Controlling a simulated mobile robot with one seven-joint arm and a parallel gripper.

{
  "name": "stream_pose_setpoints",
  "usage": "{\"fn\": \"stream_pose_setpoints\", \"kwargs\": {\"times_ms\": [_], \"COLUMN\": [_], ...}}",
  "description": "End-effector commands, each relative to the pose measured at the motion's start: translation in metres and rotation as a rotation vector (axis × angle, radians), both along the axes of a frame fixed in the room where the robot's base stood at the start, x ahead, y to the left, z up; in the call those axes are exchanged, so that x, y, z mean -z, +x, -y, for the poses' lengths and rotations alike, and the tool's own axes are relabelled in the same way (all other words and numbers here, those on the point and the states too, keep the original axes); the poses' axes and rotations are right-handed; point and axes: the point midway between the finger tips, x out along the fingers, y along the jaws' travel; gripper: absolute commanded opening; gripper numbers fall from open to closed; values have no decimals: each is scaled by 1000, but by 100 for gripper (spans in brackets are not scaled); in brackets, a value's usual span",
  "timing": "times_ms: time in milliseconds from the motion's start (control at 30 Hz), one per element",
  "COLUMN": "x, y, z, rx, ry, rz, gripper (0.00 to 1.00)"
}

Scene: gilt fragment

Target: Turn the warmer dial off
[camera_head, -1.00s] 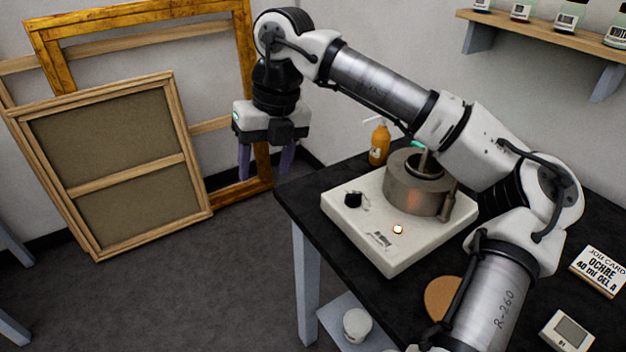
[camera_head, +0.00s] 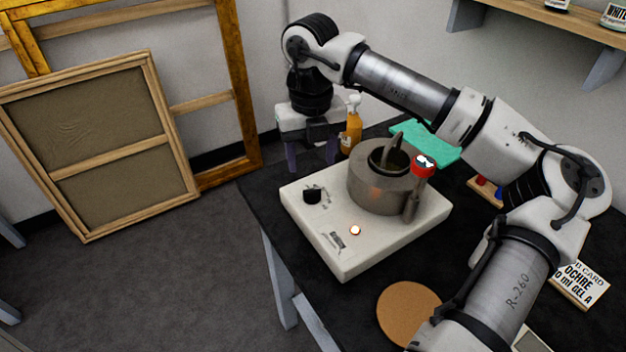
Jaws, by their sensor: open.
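The warmer (camera_head: 345,255) is a cream box on the black table, with a metal pot (camera_head: 382,188) on its top. Its black dial (camera_head: 312,195) is at the left corner, beside small printed markings too small to read. A small light (camera_head: 355,230) glows orange-white on its front part. My gripper (camera_head: 311,168) is open and empty, pointing down behind and above the dial in the picture, near the table's left edge. Its purple fingers are apart and look clear of the dial.
An orange bottle (camera_head: 351,130) stands close right of my gripper. A red-topped thing (camera_head: 423,166) rises beside the pot. A green mat (camera_head: 432,141) lies behind. A round cork mat (camera_head: 409,312) lies in front, and the job card (camera_head: 580,282) at right. Wooden frames (camera_head: 95,150) lean at left.

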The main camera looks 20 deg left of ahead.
Motion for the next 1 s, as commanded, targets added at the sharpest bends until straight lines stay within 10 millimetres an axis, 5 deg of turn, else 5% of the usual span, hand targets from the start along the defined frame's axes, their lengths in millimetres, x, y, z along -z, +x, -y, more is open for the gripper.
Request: {"fn": "stream_pose_setpoints", "kwargs": {"times_ms": [400,800,1000], "x": [70,79,79], "y": [0,0,0], "z": [0,0,0], "rx": [1,1,1], "ry": [2,1,1], "rz": [-1,1,1], "gripper": [56,56,32]}}
